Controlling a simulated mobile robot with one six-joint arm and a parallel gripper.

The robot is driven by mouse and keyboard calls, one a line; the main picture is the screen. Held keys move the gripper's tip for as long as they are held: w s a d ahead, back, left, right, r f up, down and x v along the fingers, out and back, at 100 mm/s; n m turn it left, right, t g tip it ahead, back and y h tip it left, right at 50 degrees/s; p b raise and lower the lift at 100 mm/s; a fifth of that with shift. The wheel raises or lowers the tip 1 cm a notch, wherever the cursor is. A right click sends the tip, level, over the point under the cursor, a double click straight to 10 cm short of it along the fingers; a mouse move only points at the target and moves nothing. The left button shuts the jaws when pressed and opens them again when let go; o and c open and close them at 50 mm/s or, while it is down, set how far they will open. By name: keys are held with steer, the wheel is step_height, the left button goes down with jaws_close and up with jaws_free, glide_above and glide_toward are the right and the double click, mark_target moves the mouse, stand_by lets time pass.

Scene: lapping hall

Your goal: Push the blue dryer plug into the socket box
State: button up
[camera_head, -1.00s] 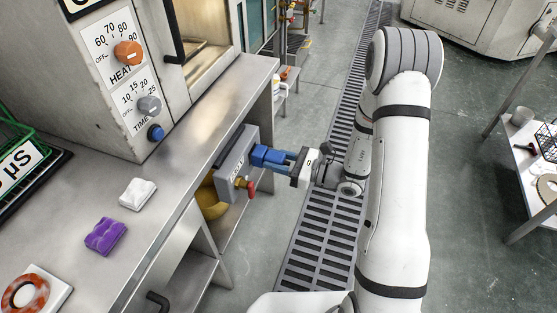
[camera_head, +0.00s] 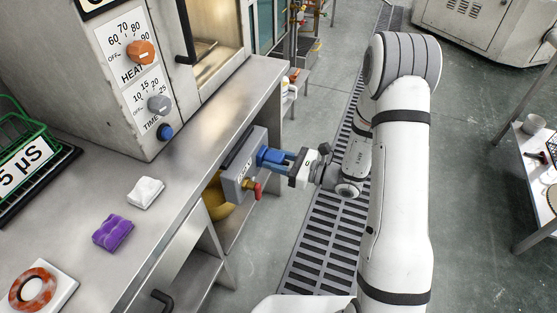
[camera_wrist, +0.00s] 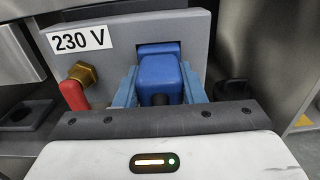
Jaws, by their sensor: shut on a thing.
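The blue dryer plug (camera_head: 272,156) is at the front face of the grey socket box (camera_head: 236,178), which is fixed to the bench's side. In the wrist view the blue plug (camera_wrist: 160,78) meets the box face (camera_wrist: 190,28) under a blue top edge. How deep it sits cannot be told. My gripper (camera_head: 287,161) is shut on the plug, with light-blue fingers on both sides of it. In the wrist view my gripper (camera_wrist: 160,92) covers the lower part of the plug. A 230 V label (camera_wrist: 80,41) is on the box.
A red-handled valve with a brass fitting (camera_wrist: 78,88) is left of the plug in the wrist view. A yellow hose (camera_head: 217,200) hangs below the box. The steel bench (camera_head: 190,178) holds a purple sponge (camera_head: 113,233) and a white cloth (camera_head: 146,192).

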steer(key=shift+w+a, duration=0.15)
steer(key=shift+a, duration=0.25)
steer(key=o, duration=1.2)
steer(key=shift+d, duration=0.1)
steer(key=v, duration=0.7)
steer(key=shift+d+p, duration=0.3)
steer(key=shift+d, duration=0.05)
